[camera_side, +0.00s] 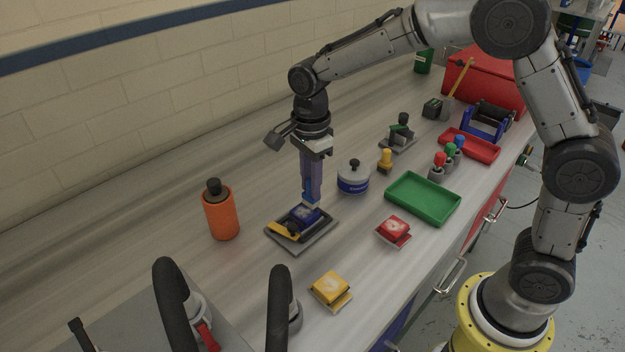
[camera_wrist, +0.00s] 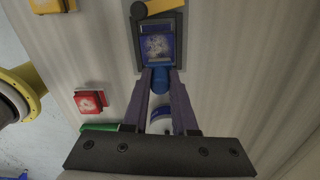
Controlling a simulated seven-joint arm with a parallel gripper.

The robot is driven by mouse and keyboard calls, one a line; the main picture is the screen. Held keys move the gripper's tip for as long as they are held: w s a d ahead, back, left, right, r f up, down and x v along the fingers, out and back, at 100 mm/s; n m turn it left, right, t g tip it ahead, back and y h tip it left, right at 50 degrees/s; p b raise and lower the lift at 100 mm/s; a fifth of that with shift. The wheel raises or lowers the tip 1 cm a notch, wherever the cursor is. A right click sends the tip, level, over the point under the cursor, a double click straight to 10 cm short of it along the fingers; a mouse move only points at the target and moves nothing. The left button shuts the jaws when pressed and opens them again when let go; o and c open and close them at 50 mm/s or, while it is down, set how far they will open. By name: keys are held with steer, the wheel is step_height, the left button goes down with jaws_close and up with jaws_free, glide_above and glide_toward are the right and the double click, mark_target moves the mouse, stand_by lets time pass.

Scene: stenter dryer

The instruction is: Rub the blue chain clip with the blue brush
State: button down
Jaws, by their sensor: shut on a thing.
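The blue chain clip (camera_side: 304,216) sits on a dark plate (camera_side: 320,240) with a yellow bar on it. In the wrist view the clip (camera_wrist: 156,47) is a blue block with a worn pale patch on top. My gripper (camera_side: 311,196) points down over the plate, shut on the blue brush (camera_side: 309,203). In the wrist view the brush (camera_wrist: 160,80) shows as a blue piece between the fingertips, right at the clip's near edge. Its bristles are hidden, and I cannot tell whether it touches the clip.
A blue-and-white tin (camera_side: 353,178) stands close behind my gripper. An orange bottle (camera_side: 220,212) is left. A red clip (camera_side: 393,229), a yellow clip (camera_side: 330,287) and a green tray (camera_side: 422,198) lie right and in front. Black curved handles (camera_side: 279,305) rise at the front.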

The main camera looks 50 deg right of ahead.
steer(key=shift+a+f, duration=0.1)
steer(key=shift+a, duration=2.55)
step_height(320, 180, up, 6)
step_height(320, 180, up, 3)
